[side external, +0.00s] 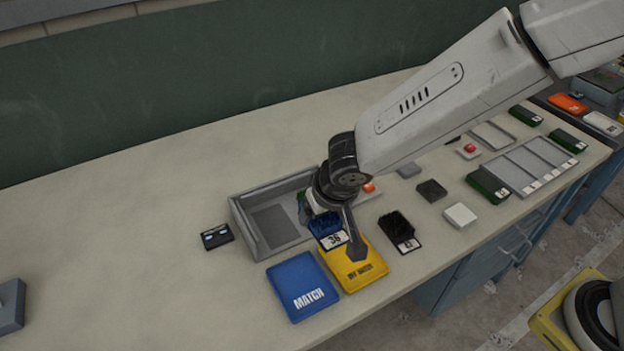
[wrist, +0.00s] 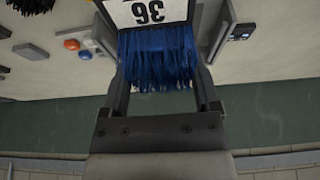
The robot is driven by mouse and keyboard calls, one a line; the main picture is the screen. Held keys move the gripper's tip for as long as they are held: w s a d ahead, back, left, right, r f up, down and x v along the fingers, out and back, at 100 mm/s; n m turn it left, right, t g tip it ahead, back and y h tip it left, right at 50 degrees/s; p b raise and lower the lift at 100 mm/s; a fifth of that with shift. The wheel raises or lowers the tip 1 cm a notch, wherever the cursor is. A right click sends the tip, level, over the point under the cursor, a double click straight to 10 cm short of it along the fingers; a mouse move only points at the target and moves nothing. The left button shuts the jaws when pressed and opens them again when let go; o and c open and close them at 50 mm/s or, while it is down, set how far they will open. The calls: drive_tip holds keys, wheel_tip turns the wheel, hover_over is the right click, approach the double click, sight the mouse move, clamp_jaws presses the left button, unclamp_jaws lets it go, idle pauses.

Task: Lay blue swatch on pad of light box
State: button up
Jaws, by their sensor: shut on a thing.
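My gripper (side external: 340,232) is shut on the blue swatch (side external: 322,224), a tufted piece with a white label reading 36. In the wrist view, the swatch (wrist: 158,62) sits between the two fingers of my gripper (wrist: 160,50), its blue fibres showing. The light box (side external: 236,222) is a grey open-topped box just left of my gripper, with a dark grey pad (side external: 272,228) on its floor. The swatch appears over or near the box's right end and the yellow tray; its exact height is unclear. My gripper hides the box's right end.
A blue MATCH tray (side external: 298,286) and a yellow tray (side external: 362,274) lie in front of the box. A black swatch (side external: 398,230) lies right of them. A small black device (side external: 216,236) lies left of the box. The left of the table is mostly clear.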

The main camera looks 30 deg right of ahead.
drive_tip(key=shift+w+d+r, duration=0.1)
drive_tip(key=shift+w+d, duration=0.75)
drive_tip(key=w+a+f, duration=0.4)
drive_tip(key=w, duration=0.4)
hover_over(271, 218)
drive_tip(key=s, duration=0.2)
drive_tip(key=shift+w+d+f, duration=0.1)
drive_tip(key=shift+w+f, duration=0.05)
drive_tip(key=shift+f, duration=2.55)
drive_tip(key=shift+w+f, duration=0.25)
drive_tip(key=shift+f, duration=1.55)
drive_tip(key=shift+f, duration=0.1)
drive_tip(key=o, duration=1)
